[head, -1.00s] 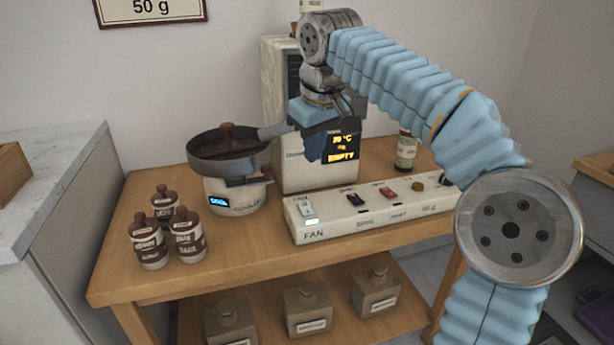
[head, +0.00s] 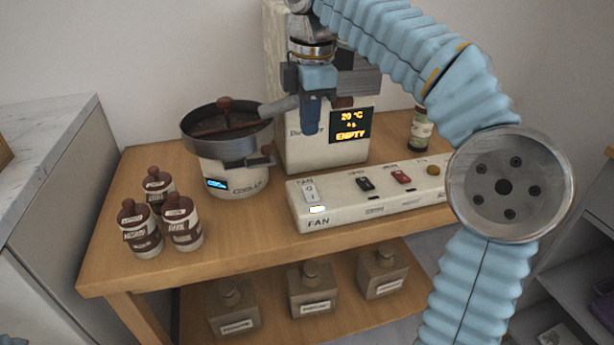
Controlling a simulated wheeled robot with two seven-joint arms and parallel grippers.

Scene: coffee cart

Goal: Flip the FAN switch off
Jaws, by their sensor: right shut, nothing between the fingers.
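The FAN switch (head: 310,190) is a pale rocker at the left end of a long cream switch panel (head: 345,215) on the wooden cart. A small white light (head: 317,210) glows below it, above the FAN label. My right gripper (head: 311,130) is shut and empty. It points down above and behind the FAN switch, in front of the cream machine, apart from the switch. My left gripper is not in view.
A pan (head: 228,130) sits on the cooler (head: 234,175), left of the panel, its handle reaching toward my gripper. The cream machine (head: 355,155) with an EMPTY display stands behind. Several jars (head: 184,222) stand at the left; a dark bottle (head: 421,130) stands behind right.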

